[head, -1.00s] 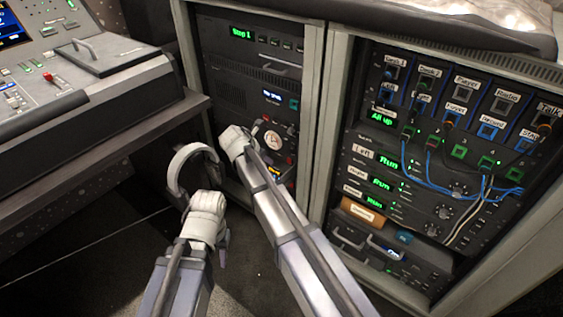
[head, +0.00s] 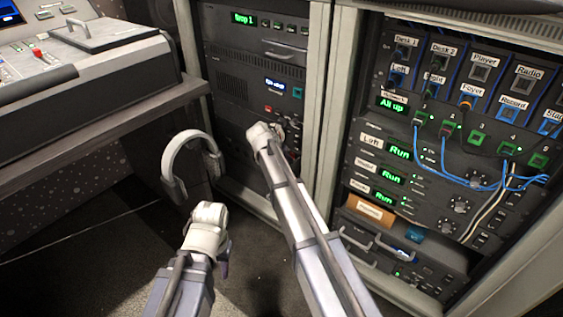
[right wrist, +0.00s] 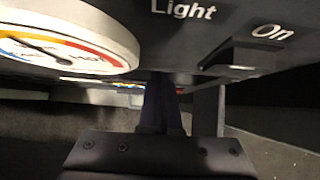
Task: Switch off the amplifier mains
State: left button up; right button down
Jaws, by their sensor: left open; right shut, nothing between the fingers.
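My right gripper (head: 263,133) is at the lower front of the left rack, hiding part of the panel there. In the right wrist view its dark fingers (right wrist: 163,105) are together and hold nothing. Close beyond them are a round white dial (right wrist: 65,45) with a needle and coloured scale, and a dark switch-like block (right wrist: 238,57) beside the labels "Light" and "On". Which control is the amplifier mains cannot be read. Units showing green "Run" (head: 399,151) are in the right rack. My left gripper (head: 210,211) is low, open and away from the racks; its fingertips are unclear.
White headphones (head: 186,150) hang beside the desk (head: 95,60) at left. Blue cables (head: 470,180) loop across the right rack's front. An upright frame (head: 323,100) separates the racks. Dark floor is clear at lower left.

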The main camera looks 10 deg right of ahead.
jog(key=shift+w+d, duration=0.15)
jog(key=shift+d, duration=0.05)
jog(key=shift+w+d+f, duration=0.15)
jog(key=shift+d, duration=0.1)
dwell(0.5)
jog(key=shift+w+r+p, duration=0.1)
jog(key=shift+r+p, duration=0.6)
jog(key=shift+r, duration=0.05)
